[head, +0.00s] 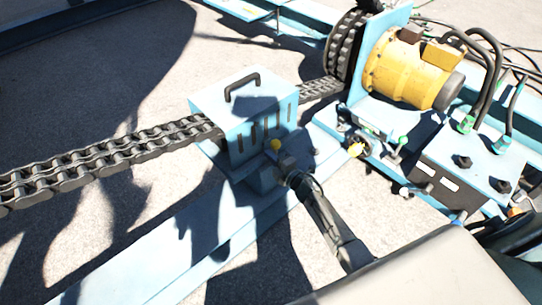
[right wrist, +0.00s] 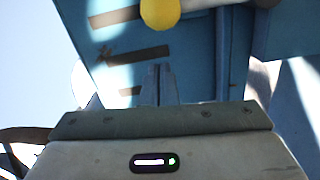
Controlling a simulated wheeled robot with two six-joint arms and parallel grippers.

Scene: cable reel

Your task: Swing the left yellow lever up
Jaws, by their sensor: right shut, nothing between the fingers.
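The left yellow lever shows as a round yellow knob (head: 276,145) at the lower front of the light blue slotted box (head: 222,108). The same knob (right wrist: 160,13) is at the top of the right wrist view, with a pale bar beside it. My right gripper (head: 281,158) is just below the knob in the head view, and my arm hides part of the lever's mount. In the right wrist view its fingers (right wrist: 159,82) are together and empty, pointing toward the knob; I cannot tell whether they touch the lever. My left gripper is not in view.
A second yellow knob (head: 356,150) is to the right. A heavy chain (head: 100,160) runs through the box to a sprocket (head: 344,45) beside a yellow motor (head: 400,70). Black hoses (head: 490,75) rise at the right. A blue beam (head: 150,260) runs below the box.

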